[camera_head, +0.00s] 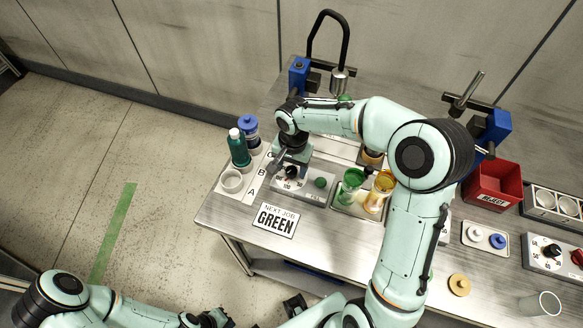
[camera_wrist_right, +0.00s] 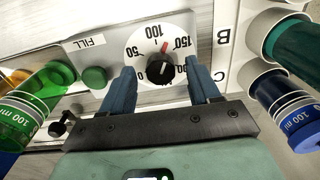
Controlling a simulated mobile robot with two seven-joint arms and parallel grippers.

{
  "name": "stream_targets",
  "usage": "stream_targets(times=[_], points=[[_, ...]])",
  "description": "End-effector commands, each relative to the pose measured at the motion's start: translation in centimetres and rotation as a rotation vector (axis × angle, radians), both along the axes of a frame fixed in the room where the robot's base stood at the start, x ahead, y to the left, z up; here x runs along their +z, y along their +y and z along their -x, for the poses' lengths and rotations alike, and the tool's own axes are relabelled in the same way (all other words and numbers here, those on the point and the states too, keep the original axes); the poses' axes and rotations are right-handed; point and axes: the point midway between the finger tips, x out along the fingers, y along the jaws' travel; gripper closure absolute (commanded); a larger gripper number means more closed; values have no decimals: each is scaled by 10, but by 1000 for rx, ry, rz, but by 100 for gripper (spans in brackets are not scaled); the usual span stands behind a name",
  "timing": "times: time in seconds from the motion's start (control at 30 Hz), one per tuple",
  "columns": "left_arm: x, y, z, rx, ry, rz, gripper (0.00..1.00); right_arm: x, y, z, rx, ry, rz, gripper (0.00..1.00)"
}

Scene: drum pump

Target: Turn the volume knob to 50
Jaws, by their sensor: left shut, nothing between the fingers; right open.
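The black volume knob (camera_wrist_right: 160,71) sits on a white round dial marked in steps up to at least 150. The knob also shows in the head view (camera_head: 291,171), on the grey panel by the letter rack. My right gripper (camera_wrist_right: 162,84) is open, its two blue fingers on either side of the lower dial, and I cannot tell whether they touch the knob. In the head view it hangs over the panel (camera_head: 278,160). My left gripper (camera_head: 217,318) is shut and empty at the bottom edge, away from the table.
A green button (camera_wrist_right: 94,78) marked FILL is beside the dial. Green (camera_head: 350,188) and yellow (camera_head: 379,192) containers stand right of the panel. A teal bottle (camera_head: 239,150) and a blue-capped bottle (camera_head: 248,128) stand left. A NEXT JOB GREEN sign (camera_head: 275,220) lies in front.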

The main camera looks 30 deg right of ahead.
Motion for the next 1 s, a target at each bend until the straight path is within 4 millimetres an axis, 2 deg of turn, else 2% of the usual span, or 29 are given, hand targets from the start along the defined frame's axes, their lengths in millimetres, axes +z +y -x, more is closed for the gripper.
stream_targets(times=[0.1, 0.4, 0.43, 0.5, 0.6, 1.0], points=[[0, 0, 0, 0, 0, 0, 100, -8, 0, 0, 1, 0, 0, 39], [0, 0, 0, 0, 0, 0, 100, -10, 0, 0, 0, -1, 0, 39], [0, 0, 0, 0, 0, 0, 100, -10, 0, 0, 0, -1, 0, 45], [0, 0, 0, 0, 0, 0, 100, -10, 0, 0, 0, -1, 0, 68], [0, 0, 0, 0, 0, 0, 100, -9, 0, 0, 0, -1, 0, 95], [-1, 0, 0, 0, 0, 0, 100, -9, 0, 0, 64, -1, 0, 95]])
